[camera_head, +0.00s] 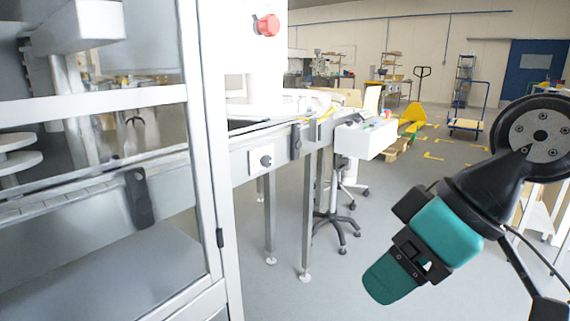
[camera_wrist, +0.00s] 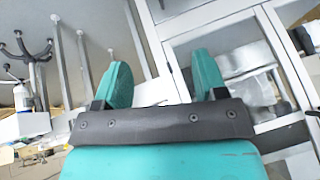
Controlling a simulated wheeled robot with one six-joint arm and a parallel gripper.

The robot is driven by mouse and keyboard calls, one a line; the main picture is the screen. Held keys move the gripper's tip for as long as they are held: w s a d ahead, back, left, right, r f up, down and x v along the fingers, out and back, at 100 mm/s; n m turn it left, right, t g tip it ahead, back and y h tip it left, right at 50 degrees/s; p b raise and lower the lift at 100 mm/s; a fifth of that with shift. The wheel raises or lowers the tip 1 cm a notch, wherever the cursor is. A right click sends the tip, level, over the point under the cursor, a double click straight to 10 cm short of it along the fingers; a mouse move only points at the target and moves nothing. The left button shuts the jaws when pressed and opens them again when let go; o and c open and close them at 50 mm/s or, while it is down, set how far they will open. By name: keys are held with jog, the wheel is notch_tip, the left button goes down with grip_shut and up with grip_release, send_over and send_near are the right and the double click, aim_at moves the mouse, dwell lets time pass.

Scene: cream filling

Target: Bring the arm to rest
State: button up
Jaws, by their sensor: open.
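My gripper (camera_head: 392,278) is teal and black and hangs at the lower right of the head view, pointing down and left over open floor. In the wrist view my gripper (camera_wrist: 160,82) shows two teal fingers spread apart with nothing between them. The fingers touch nothing that I can see. In the head view one finger largely hides the other.
Grey floor (camera_head: 330,290) is clear below my gripper. A blue cart (camera_head: 466,124) is far back.

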jog(key=s+d+f+m+g+h, duration=0.2)
jog(key=s+d+f, duration=0.1)
jog(key=s+f, duration=0.3)
notch_tip(320, 180, up, 21)
jog(key=p, duration=1.9)
jog(key=shift+s+a, duration=0.15)
